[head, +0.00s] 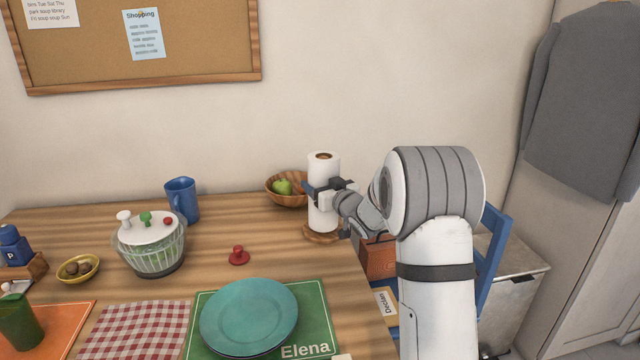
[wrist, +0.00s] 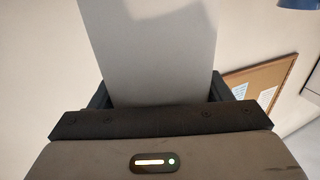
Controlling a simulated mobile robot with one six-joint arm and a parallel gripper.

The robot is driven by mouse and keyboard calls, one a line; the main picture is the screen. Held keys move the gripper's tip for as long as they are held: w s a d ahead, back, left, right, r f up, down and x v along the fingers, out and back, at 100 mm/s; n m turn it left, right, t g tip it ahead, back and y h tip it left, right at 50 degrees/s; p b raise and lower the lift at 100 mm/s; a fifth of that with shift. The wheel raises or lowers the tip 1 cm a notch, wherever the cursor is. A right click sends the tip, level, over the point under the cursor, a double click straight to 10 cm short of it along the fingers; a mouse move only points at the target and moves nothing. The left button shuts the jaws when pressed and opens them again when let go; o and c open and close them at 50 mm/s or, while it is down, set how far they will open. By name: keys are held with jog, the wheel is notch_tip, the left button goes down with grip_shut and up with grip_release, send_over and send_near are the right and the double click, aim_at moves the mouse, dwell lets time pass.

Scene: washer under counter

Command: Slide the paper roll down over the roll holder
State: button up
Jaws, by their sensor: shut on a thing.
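The white paper roll (head: 322,205) stands upright near the back right of the table, with its brown core showing at the top. My gripper (head: 325,188) is shut around the middle of the roll. In the wrist view the roll (wrist: 150,50) fills the space between the fingers of my gripper (wrist: 150,95). The roll holder's round wooden base (head: 318,237) shows directly beneath the roll's lower end. No post shows above the roll; whether one is inside it is hidden. I cannot tell whether the roll's lower end touches the base.
A wooden bowl (head: 287,190) with a green apple stands just behind and left of the roll. A blue chair (head: 491,250) stands at the right.

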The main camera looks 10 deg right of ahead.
jog(key=o, duration=1.1)
jog(key=shift+f, duration=0.1)
jog(key=v, duration=0.8)
jog(key=shift+p, duration=0.4)
jog(key=shift+w, duration=0.1)
jog(key=s+d+r+m+g+h+p, duration=0.25)
jog(key=s+r+g+h+p, duration=0.35)
jog(key=s+r+p, duration=0.4)
jog(key=s+a+r+g+p, duration=0.1)
jog(key=s+a+g+p, duration=0.1)
jog(key=s, duration=1.2)
jog(key=s+a+r+m+g+p, duration=0.1)
jog(key=s+a+g+p, duration=0.2)
jog(key=s, duration=1.2)
jog(key=g+p, duration=0.2)
jog(key=g, duration=0.1)
jog(key=shift+a+r+p, duration=0.15)
jog(key=shift+r+p, duration=0.15)
